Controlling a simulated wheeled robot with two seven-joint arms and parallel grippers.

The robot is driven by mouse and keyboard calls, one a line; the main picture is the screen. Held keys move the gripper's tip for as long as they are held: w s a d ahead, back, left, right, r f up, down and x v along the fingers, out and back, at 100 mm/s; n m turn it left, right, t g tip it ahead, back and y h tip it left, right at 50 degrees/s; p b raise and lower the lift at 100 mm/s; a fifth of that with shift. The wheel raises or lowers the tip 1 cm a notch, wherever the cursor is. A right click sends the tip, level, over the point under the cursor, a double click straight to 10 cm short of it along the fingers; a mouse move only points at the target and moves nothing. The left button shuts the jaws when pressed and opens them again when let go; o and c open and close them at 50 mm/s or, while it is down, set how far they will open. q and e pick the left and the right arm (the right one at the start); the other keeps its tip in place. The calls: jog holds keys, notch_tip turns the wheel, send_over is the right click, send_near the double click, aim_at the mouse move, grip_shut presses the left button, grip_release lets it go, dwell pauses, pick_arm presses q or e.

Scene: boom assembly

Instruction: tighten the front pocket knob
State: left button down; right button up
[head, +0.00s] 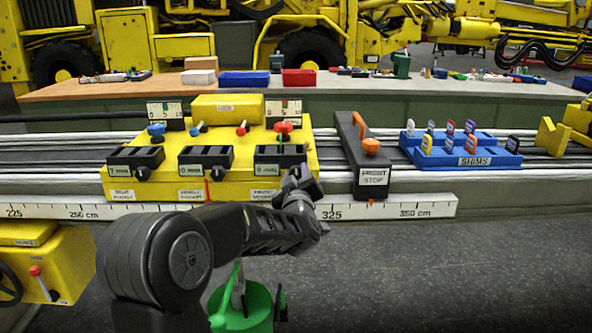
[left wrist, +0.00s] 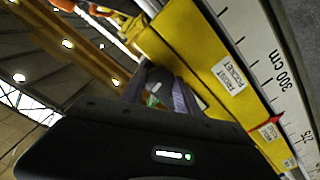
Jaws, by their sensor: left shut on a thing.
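The yellow fixture (head: 235,182) stands behind the ruler and carries three black pocket blocks in a row. The front pocket block (head: 279,152) is the rightmost one. My left gripper (head: 303,182) reaches in front of it and is shut at its front face, on the front pocket knob. The gripper hides the knob in the head view. In the left wrist view, the two purplish fingers (left wrist: 159,98) close around a small grey part beside the label reading front pocket (left wrist: 228,75). How far the knob is turned cannot be told. My right gripper is not in view.
A black stop block (head: 372,160) with an orange knob stands just right of the fixture. A blue rack (head: 490,160) of tags is farther right. The white ruler (head: 420,206) runs along the front. A green bucket (head: 240,318) is below my left arm.

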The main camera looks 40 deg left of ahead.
pick_arm(q)
jog(key=shift+m, duration=0.6)
jog(key=shift+f+p, duration=0.1)
jog(key=shift+p, duration=0.2)
jog(key=c, duration=0.9)
grip_release()
jog(key=shift+d, duration=0.1)
jog(key=v, duration=0.7)
jog(key=shift+s+d, duration=0.2)
jog(key=shift+s, duration=0.1)
